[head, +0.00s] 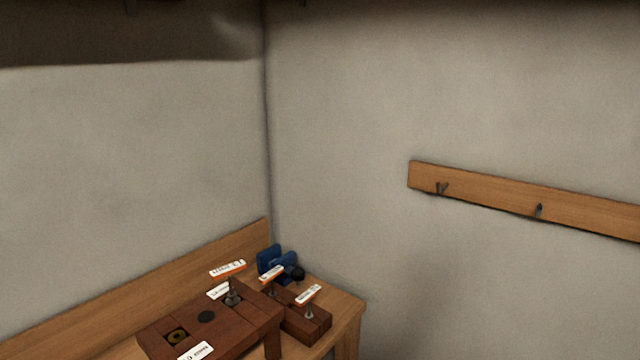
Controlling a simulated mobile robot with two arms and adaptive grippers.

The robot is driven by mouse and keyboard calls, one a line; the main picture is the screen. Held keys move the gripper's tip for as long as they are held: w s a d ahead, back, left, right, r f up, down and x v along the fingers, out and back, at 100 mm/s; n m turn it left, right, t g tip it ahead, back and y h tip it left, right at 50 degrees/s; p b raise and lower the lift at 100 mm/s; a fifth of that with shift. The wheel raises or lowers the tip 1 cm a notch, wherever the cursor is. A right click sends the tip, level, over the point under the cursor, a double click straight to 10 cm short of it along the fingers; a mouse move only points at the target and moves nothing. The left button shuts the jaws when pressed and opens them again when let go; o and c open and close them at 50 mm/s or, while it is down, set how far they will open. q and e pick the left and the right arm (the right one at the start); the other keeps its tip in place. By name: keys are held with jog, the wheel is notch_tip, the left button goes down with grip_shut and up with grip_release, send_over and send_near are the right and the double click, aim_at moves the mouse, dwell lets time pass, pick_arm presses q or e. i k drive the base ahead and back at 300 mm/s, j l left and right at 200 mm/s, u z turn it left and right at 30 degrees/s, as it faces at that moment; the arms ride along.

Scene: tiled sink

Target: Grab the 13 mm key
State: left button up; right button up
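Several small white-and-orange labelled pieces stand on the bench at the bottom of the head view. Two of them, the right one (308,294) and the left one (271,273), stand on metal stems in a small dark wooden block (315,326). A third labelled piece (228,268) is above a metal fitting (233,298) on a larger reddish-brown wooden stand (257,328). The print is too small to read, so I cannot tell which is the 13 mm key. Neither of my grippers is in view.
The wooden bench (345,307) fills the room corner, with a backboard (150,288) along the wall. A blue vice-like tool (270,259) stands behind the block. A wooden rail (485,190) with hooks is on the right wall.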

aim_at(225, 271)
jog(key=l+u, duration=0.15)
jog(key=l, duration=0.3)
jog(key=k+l+u, duration=0.15)
jog(key=l, duration=0.25)
jog(key=k+l+u, duration=0.15)
jog(key=l, duration=0.25)
jog(key=k+l+u, duration=0.15)
jog(key=l, duration=0.25)
jog(key=i, duration=0.05)
